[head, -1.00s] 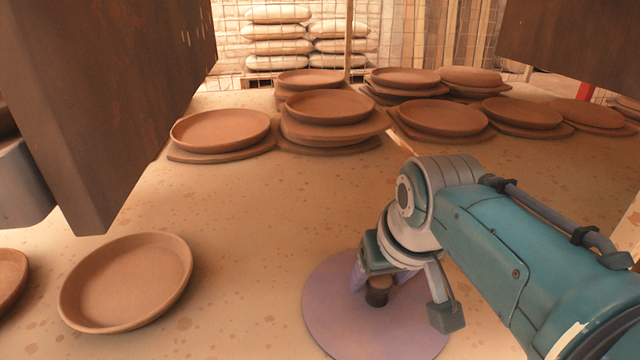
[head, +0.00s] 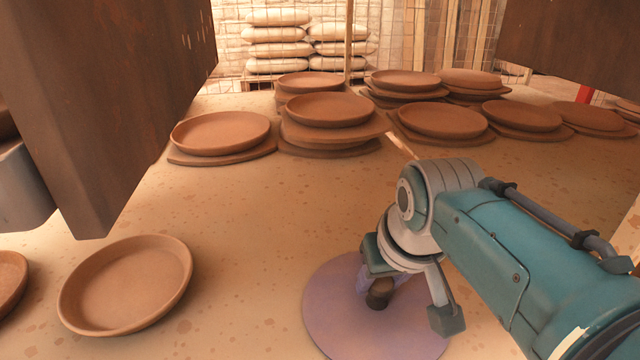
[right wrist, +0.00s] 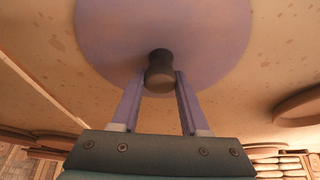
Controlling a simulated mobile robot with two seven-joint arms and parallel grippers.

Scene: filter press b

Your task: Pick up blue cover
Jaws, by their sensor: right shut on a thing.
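The blue cover (head: 335,310) is a flat, round, purplish-blue disc with a dark knob (head: 380,293) in its middle. It is low in the head view, over the tan table, and I cannot tell whether it touches the surface. It fills the top of the right wrist view (right wrist: 120,30), where its knob (right wrist: 160,72) stands between two purple fingers. My right gripper (head: 376,290) is shut on the knob, and the fingertips (right wrist: 160,78) are at its sides. My left gripper is not in view.
A round clay dish (head: 125,285) lies on the tan table (head: 240,220) to the left. Several clay dishes on slabs (head: 328,110) stand in stacks at the back. A large brown block (head: 90,110) overhangs the left side. The middle of the table is clear.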

